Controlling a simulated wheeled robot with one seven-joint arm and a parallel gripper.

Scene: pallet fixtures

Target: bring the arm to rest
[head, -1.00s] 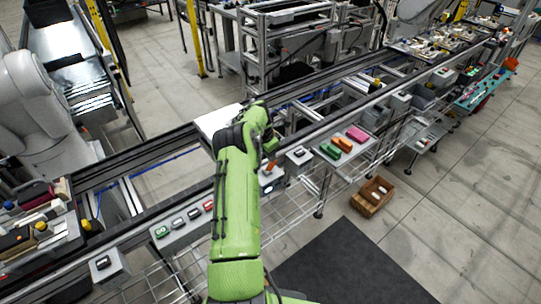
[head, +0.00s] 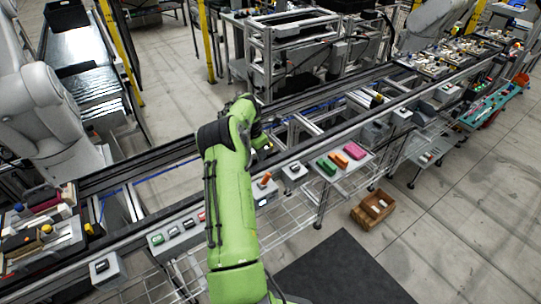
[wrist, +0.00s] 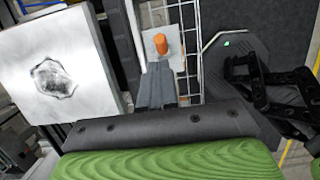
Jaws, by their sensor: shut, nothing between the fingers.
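My green arm (head: 228,195) reaches up over the conveyor rail from the bottom of the head view. My gripper is hidden behind the arm there. In the wrist view my gripper (wrist: 159,72) shows as grey fingers, shut and empty. An orange peg-like piece (wrist: 161,43) on a light box appears just beyond the fingertips in that view; I cannot tell how far below it lies. An orange piece (head: 264,181) also stands beside the arm in the head view. A white plate (wrist: 35,55) with a dark grey patch fills the left of the wrist view.
The conveyor rail (head: 160,172) crosses the scene. A side shelf holds green (head: 327,166), orange (head: 339,160) and pink (head: 355,151) blocks. A wooden crate (head: 373,208) stands on the floor near a dark mat (head: 340,270). White robot arms stand at left (head: 50,110) and upper right (head: 440,25).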

